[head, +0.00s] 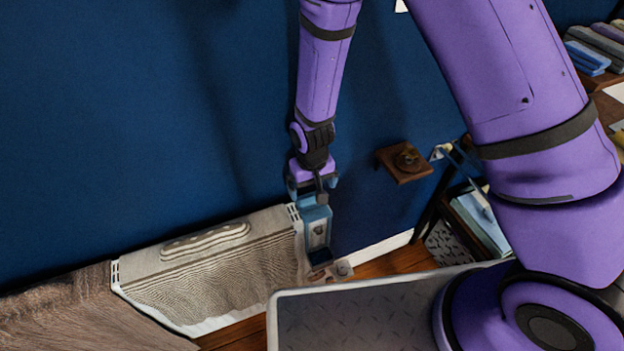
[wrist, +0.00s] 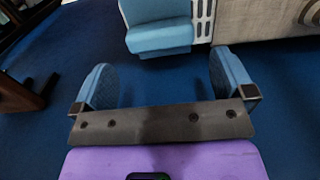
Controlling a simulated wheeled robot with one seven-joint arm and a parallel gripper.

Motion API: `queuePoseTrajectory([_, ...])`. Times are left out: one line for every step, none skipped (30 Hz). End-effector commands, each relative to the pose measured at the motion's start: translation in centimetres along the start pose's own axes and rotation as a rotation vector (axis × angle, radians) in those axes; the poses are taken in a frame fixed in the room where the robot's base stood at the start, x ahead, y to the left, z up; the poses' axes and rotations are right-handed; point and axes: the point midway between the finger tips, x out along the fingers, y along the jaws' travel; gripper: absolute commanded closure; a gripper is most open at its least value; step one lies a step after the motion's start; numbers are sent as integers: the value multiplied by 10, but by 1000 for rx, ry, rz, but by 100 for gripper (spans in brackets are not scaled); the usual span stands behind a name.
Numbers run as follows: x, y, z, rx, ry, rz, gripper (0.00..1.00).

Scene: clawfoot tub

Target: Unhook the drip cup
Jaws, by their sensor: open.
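A blue box-like piece (head: 317,228) hangs upright at the right end of a pale ribbed panel (head: 215,265). It looks like the drip cup, but its hook is not clear. My gripper (head: 313,184) is right above it in the head view, pointing down, with blue fingers spread. In the wrist view, my gripper (wrist: 165,80) is open with nothing between its fingers. The blue piece (wrist: 160,32) lies beyond the fingertips, apart from them, at the top middle of that view.
A dark blue wall (head: 130,110) is behind. A shelf (head: 470,215) with books stands at right. A small pale object (head: 343,269) is below the blue piece. Wooden floor shows beneath.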

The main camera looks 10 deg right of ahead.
Motion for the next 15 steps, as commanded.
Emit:
queuePoseTrajectory([4,0,0,0,-1,0,0])
queuePoseTrajectory([6,0,0,0,0,0,0])
queuePoseTrajectory([8,0,0,0,0,0,0])
queuePoseTrajectory([11,0,0,0,0,0,0])
queuePoseTrajectory([13,0,0,0,-1,0,0])
queuePoseTrajectory([16,0,0,0,-1,0,0])
queuePoseTrajectory([18,0,0,0,-1,0,0])
queuePoseTrajectory([19,0,0,0,-1,0,0])
queuePoseTrajectory([22,0,0,0,0,0,0])
queuePoseTrajectory([24,0,0,0,0,0,0])
queuePoseTrajectory([26,0,0,0,0,0,0])
queuePoseTrajectory([29,0,0,0,0,0,0])
queuePoseTrajectory([31,0,0,0,-1,0,0])
queuePoseTrajectory([33,0,0,0,-1,0,0])
queuePoseTrajectory([36,0,0,0,-1,0,0])
